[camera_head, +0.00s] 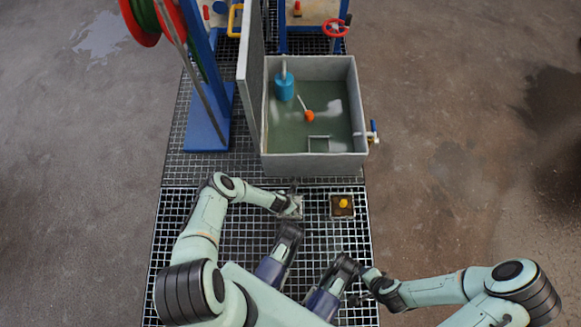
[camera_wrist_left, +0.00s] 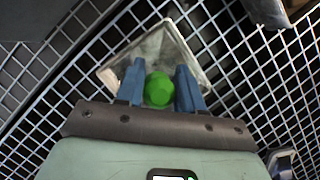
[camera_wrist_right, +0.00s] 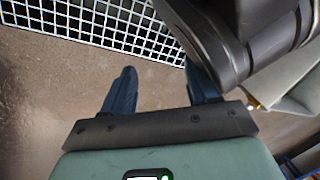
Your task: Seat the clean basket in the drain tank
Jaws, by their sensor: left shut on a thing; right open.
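The clean basket, pale with a green knob, shows in the left wrist view (camera_wrist_left: 180,48) on or just above the grating. My left gripper (camera_wrist_left: 160,85) is shut on its green knob. In the head view the left gripper (camera_head: 291,206) covers most of this basket. The drain tank (camera_head: 315,161) is a grey open box behind it, holding murky green liquid. A small square frame (camera_head: 318,137) shows inside near its front wall. My right gripper (camera_wrist_right: 160,90) is open and empty at the lower right, over the floor by the grating's edge.
A second basket with a yellow knob (camera_head: 343,204) and dark contents sits on the grating to the right. In the tank are a blue cylinder (camera_head: 284,87) and an orange float (camera_head: 309,116). An upright grey panel (camera_head: 251,80) and a blue post (camera_head: 208,125) stand left.

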